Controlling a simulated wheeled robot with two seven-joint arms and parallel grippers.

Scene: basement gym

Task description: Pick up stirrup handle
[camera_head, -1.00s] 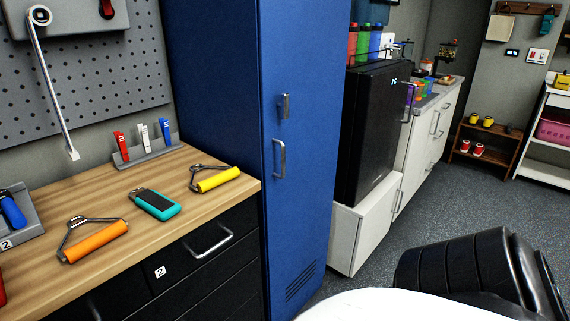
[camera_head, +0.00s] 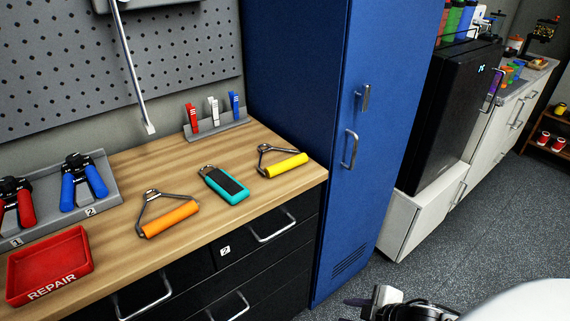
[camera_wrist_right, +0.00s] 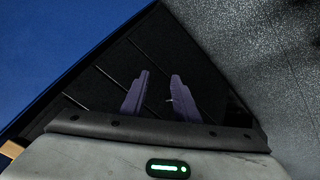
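Two stirrup handles lie on the wooden worktop in the head view. One has an orange grip (camera_head: 171,219) and a metal loop pointing back. The other has a yellow grip (camera_head: 287,165) and lies farther right, near the worktop's right end. My right gripper (camera_wrist_right: 160,88) shows two purple fingers, apart with nothing between them, in the right wrist view, with dark drawer fronts beyond. Part of my right arm shows at the bottom of the head view, below and right of the worktop, apart from both handles. My left gripper is out of view.
A teal-and-black device (camera_head: 223,185) lies between the handles. A red REPAIR tray (camera_head: 50,263) and a grey rack (camera_head: 110,190) with red and blue hand grippers stand at left. A tall blue locker (camera_head: 345,110) borders the worktop's right end.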

